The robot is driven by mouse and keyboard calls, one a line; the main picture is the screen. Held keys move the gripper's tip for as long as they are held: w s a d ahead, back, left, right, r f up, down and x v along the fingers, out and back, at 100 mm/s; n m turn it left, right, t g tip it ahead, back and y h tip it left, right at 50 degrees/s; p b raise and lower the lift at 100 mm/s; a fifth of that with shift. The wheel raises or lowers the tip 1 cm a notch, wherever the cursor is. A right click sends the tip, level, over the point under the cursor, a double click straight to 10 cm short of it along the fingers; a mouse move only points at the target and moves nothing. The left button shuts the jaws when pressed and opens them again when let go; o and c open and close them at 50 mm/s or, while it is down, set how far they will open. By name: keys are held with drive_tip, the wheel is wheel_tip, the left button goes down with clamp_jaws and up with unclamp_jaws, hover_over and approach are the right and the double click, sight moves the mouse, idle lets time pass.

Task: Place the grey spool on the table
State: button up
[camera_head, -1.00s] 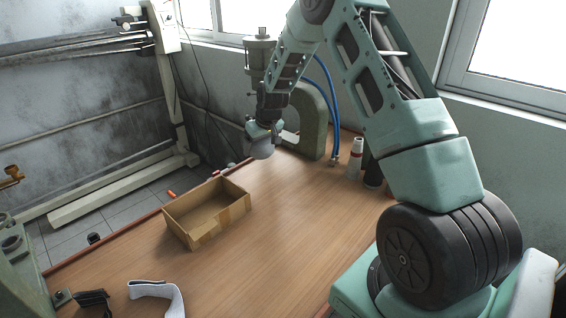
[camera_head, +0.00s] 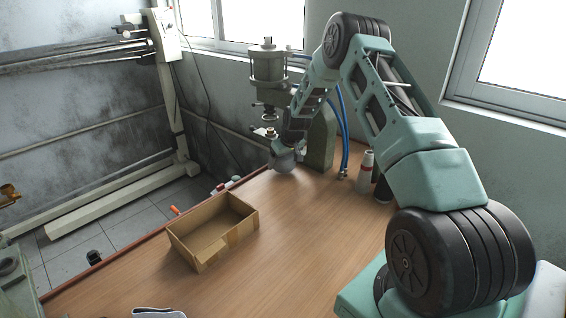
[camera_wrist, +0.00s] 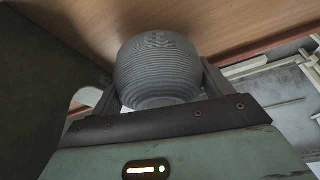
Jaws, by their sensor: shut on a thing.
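The grey spool (camera_wrist: 158,68) is a ribbed, rounded piece held between the fingers of my gripper (camera_wrist: 158,88) in the wrist view. In the head view the spool (camera_head: 283,160) shows at the end of my arm, low over the far end of the wooden table (camera_head: 290,240), in front of the press. My gripper (camera_head: 280,143) is shut on it. I cannot tell whether the spool's underside touches the table.
An open, empty-looking cardboard box (camera_head: 212,232) stands on the table's left side. A green press (camera_head: 322,135) stands close behind my gripper. A white bottle (camera_head: 365,170) with a dark item beside it stands at right. The table's middle is clear.

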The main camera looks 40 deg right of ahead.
drive_tip(key=shift+f, duration=0.85)
